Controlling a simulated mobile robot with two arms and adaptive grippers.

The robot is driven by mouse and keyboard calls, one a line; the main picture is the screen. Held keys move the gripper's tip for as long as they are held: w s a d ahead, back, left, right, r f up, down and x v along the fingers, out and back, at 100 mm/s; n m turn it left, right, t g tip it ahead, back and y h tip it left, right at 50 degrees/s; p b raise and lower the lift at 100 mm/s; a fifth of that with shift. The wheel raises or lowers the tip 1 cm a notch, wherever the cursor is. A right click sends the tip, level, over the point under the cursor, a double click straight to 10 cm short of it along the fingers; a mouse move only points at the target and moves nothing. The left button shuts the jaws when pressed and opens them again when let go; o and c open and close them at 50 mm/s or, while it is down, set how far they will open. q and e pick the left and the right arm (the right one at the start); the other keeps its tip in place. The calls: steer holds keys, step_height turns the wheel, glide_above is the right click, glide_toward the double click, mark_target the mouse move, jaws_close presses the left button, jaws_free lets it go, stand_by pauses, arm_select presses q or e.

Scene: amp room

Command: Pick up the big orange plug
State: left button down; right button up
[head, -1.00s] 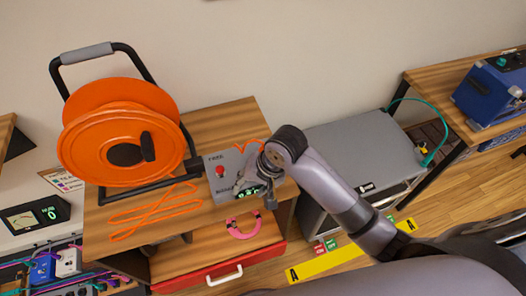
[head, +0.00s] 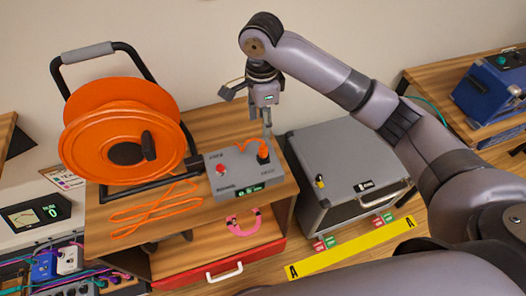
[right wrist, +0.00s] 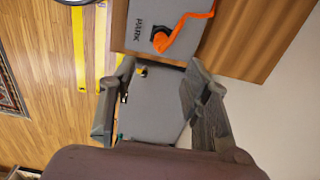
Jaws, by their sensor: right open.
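The big orange plug (head: 263,153) stands in the right end of a grey control box (head: 225,172) on the wooden cabinet. Its orange cord runs off to the left. My right gripper (head: 265,118) is open, just above and behind the plug in the head view. In the right wrist view its two fingers (right wrist: 160,70) are spread with nothing between them. There the grey box (right wrist: 143,20) and the orange cord (right wrist: 184,32) lie at the top, beyond the fingertips. My left gripper is not in view.
A large orange cable reel (head: 118,140) stands left of the box. A pink horseshoe-shaped piece (head: 244,224) lies on the lower shelf. A grey cabinet (head: 345,160) with a small yellow-black plug (head: 320,181) stands to the right, with a yellow floor strip (head: 345,252) in front.

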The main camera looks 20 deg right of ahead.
mark_target(263, 146)
step_height(263, 146, down, 8)
steer(key=shift+d+r+p, duration=0.1)
steer(key=shift+r+p, duration=0.1)
steer(key=shift+p, duration=0.3)
step_height(263, 146, down, 4)
steer(key=shift+w+d+f+p, duration=0.1)
steer(key=shift+d+f+p, duration=0.05)
steer(key=shift+p, duration=0.5)
steer(key=shift+f, duration=0.4)
jaws_close()
